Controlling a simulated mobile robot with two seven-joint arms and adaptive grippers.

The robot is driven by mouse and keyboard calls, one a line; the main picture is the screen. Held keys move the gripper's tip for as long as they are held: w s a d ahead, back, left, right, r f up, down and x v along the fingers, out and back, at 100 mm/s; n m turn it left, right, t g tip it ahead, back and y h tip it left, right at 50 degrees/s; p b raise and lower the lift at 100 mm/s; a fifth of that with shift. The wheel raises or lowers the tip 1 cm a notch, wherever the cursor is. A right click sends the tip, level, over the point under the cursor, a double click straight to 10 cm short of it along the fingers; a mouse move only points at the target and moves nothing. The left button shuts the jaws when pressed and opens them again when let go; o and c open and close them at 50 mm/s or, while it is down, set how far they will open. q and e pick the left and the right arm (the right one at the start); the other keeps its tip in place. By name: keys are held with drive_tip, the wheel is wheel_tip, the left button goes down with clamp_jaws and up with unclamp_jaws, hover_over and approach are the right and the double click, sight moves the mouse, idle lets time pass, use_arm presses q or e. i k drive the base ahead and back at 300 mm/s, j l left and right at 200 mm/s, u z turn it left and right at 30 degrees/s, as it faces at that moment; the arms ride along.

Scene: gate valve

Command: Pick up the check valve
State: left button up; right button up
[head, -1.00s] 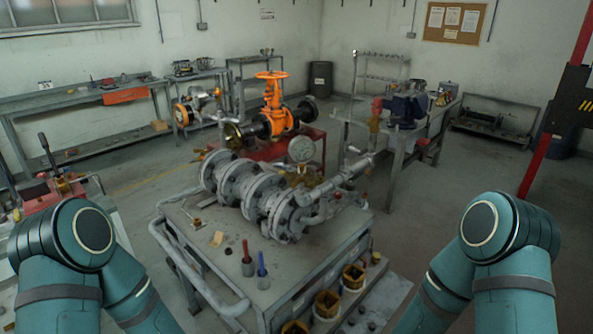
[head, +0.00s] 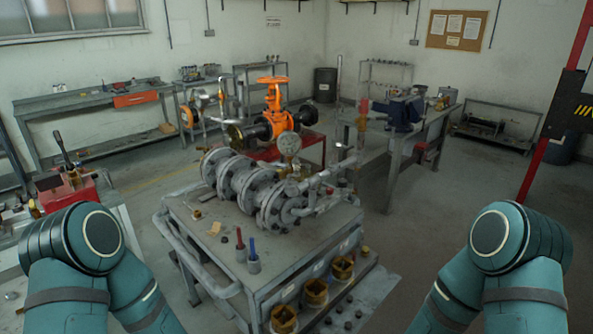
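I cannot tell for certain which part is the check valve. A grey flanged valve and pipe assembly (head: 252,188) lies on the metal cart (head: 226,246) ahead of me, with a round gauge (head: 289,143) above it. Behind it stands an orange gate valve (head: 273,98) with a handwheel and dark flanged ends. Only the bent upper parts of my two arms show, at the lower left and lower right. Neither gripper is in the picture.
Red and blue handled tools (head: 252,256) stand in small cups on the cart. Brass square fittings (head: 315,292) sit on its lower front ledge. A red machine (head: 72,190) is on a bench at left. A workbench (head: 405,125) stands behind right. Open floor lies right of the cart.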

sight(295, 162)
drive_tip(key=i+l+z, duration=0.8)
drive_tip(key=i+l, duration=0.15)
drive_tip(key=i+l+z, duration=0.2)
drive_tip(key=i+z, duration=0.2)
drive_tip(key=i, duration=0.3)
drive_tip(key=i+z, duration=0.1)
drive_tip(key=i, duration=1.4)
drive_tip(key=i+u, duration=0.5)
drive_tip(key=i+l+u, duration=0.3)
drive_tip(key=i+u, duration=0.45)
drive_tip(key=u, duration=0.2)
drive_tip(key=i+l+u, duration=0.1)
drive_tip(key=u, duration=0.4)
drive_tip(key=i+l+u, duration=0.25)
drive_tip(key=u, duration=0.2)
drive_tip(key=i+u, duration=0.15)
drive_tip(key=u, duration=0.3)
drive_tip(key=i+l+u, duration=0.15)
drive_tip(key=u, duration=0.25)
drive_tip(key=i+l+u, duration=0.15)
drive_tip(key=u, duration=0.3)
drive_tip(key=i+l+u, duration=0.1)
drive_tip(key=u, duration=0.35)
drive_tip(key=l+u, duration=0.6)
drive_tip(key=u, duration=0.25)
drive_tip(key=i, duration=0.05)
